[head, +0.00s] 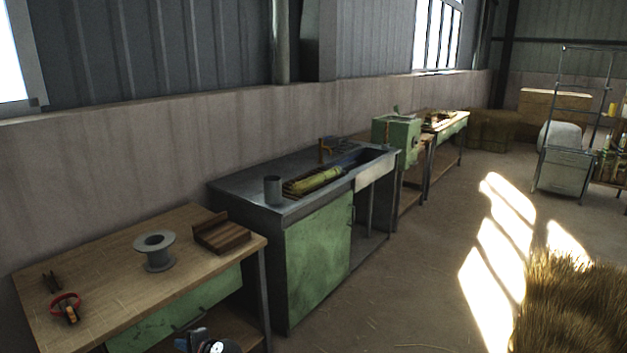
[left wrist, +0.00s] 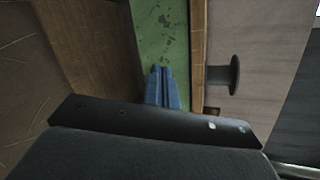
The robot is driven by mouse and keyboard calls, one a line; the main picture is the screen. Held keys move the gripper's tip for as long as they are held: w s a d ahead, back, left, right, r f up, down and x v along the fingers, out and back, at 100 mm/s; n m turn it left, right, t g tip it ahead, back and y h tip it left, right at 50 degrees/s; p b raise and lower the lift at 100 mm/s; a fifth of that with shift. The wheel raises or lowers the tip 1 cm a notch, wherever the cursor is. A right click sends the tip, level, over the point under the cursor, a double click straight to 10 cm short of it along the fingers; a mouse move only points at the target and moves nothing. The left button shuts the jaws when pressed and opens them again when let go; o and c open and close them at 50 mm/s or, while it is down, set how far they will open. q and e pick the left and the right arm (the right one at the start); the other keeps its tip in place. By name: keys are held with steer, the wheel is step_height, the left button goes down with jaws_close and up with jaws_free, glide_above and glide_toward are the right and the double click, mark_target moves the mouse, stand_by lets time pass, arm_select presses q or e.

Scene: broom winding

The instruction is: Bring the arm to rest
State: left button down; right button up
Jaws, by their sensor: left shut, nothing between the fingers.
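My left gripper (head: 190,341) shows at the bottom edge of the head view, in front of the wooden workbench (head: 105,253) and low, near its green drawer (head: 180,309). In the left wrist view its blue fingers (left wrist: 162,73) lie together, shut and empty, pointing towards the green drawer front (left wrist: 162,35). I cannot tell how far they are from it. Most of the left arm is outside the head view. My right gripper is in neither view.
On the workbench are a grey spool (head: 154,251), a wooden block (head: 222,235), dark pliers (head: 51,283) and a red-handled tool (head: 68,308). A green sink counter (head: 310,250) stands to the right. Straw (head: 570,305) lies at the lower right; open floor lies between.

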arm_select(q)
steer(key=s+d+r+n+h, duration=0.3)
steer(key=s+d+n+h, duration=0.25)
steer(key=s+d, duration=0.35)
steer(key=s+d+r+n+h, duration=0.35)
steer(key=s+d+h, duration=0.25)
steer(key=s+d, duration=0.35)
steer(key=s+d+f+m+g+h, duration=0.1)
steer(key=s+d+h, duration=0.35)
steer(key=s, duration=0.85)
steer(key=s+d+f+g, duration=0.1)
steer(key=s+f, duration=0.3)
steer(key=s, duration=0.3)
steer(key=s+d+f+g+y, duration=0.1)
steer(key=s+f+g, duration=0.1)
steer(key=s, duration=0.6)
steer(key=shift+x, duration=0.85)
steer(key=shift+s+d, duration=0.1)
steer(key=shift+s, duration=0.2)
